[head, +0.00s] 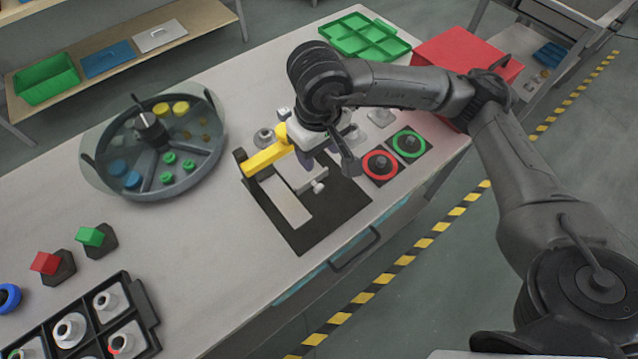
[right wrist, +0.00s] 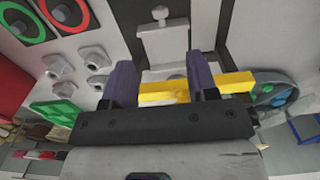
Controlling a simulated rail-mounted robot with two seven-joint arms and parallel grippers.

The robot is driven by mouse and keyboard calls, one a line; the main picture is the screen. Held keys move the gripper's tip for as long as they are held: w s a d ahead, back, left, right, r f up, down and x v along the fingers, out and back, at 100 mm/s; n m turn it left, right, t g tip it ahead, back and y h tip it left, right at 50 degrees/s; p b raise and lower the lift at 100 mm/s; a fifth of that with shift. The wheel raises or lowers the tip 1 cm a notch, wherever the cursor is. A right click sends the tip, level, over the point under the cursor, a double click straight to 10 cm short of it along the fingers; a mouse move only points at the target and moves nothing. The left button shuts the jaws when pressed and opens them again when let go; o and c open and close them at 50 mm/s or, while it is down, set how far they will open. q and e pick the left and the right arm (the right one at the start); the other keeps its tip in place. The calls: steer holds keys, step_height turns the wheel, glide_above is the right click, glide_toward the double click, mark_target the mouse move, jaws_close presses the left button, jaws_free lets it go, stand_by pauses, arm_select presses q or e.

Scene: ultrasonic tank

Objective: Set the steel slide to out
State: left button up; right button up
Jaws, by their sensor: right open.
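The steel slide (head: 302,178) is a pale metal plate with a small knob, set on a dark base plate (head: 345,205) near the table's front edge. A pale strip runs from it toward the front left. In the right wrist view the slide (right wrist: 166,48) and its knob lie just beyond the fingertips. My right gripper (head: 304,159) is over the rear part of the base; in the right wrist view its two purple fingers (right wrist: 161,78) are apart. A yellow bar (head: 262,160) crosses between or behind them; contact cannot be told. My left gripper is not in view.
Red and green ring buttons (head: 380,165) sit right of the base. A round divided tray (head: 205,150) stands to the left, and a black rack (head: 135,300) at front left. A red box (head: 440,52) and green tray (head: 380,45) stand behind. The table's middle left is clear.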

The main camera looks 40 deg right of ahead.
mark_target(319, 186)
step_height(319, 186, down, 12)
steer(key=shift+b, duration=0.95)
steer(key=shift+f, duration=0.55)
steer(key=shift+c, duration=0.3)
jaws_close()
